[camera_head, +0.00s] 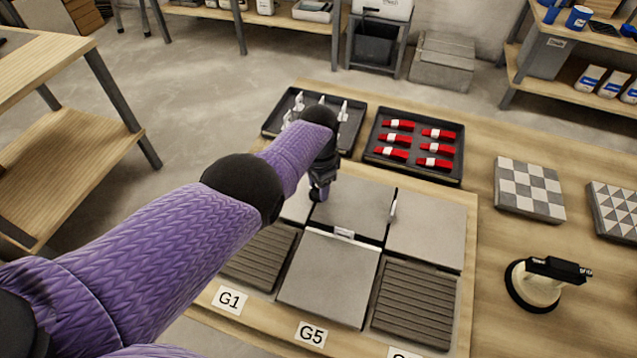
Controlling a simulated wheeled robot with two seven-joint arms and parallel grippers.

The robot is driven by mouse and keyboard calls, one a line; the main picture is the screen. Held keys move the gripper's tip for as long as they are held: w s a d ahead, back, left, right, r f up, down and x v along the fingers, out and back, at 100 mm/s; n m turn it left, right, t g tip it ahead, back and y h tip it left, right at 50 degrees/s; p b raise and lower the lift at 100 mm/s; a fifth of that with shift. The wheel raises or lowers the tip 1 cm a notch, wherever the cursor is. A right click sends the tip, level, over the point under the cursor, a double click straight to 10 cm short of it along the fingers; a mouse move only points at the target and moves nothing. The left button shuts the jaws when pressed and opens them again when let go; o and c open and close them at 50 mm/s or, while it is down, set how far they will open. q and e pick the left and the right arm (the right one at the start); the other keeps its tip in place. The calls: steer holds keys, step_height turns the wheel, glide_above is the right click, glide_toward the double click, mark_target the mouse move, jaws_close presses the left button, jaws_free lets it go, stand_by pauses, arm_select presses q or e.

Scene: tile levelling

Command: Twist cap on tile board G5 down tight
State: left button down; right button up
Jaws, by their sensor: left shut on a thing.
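The tile board (467,215) lies on the wooden table, with the G5 label (311,333) at its front edge. Plain grey tiles fill its back row, and another plain tile (328,278) lies in the front middle. White clips stand in the seams, one at the front-middle seam (344,233) and one at the right seam (393,210). My left gripper (318,192) points down at the seam between the back-left and back-middle tiles. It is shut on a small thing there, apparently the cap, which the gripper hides. My right gripper is not in view.
Behind the board stand a black tray (356,118) of white clips and a tray (416,168) of red pieces. A suction cup tool (540,284) and patterned tiles (530,187) lie to the right. Ribbed beds (415,302) flank the front-middle tile.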

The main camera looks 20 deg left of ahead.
arm_select(q)
steer(key=m, duration=0.5)
steer(key=shift+m, duration=2.4)
steer(key=shift+c, duration=1.3)
jaws_free()
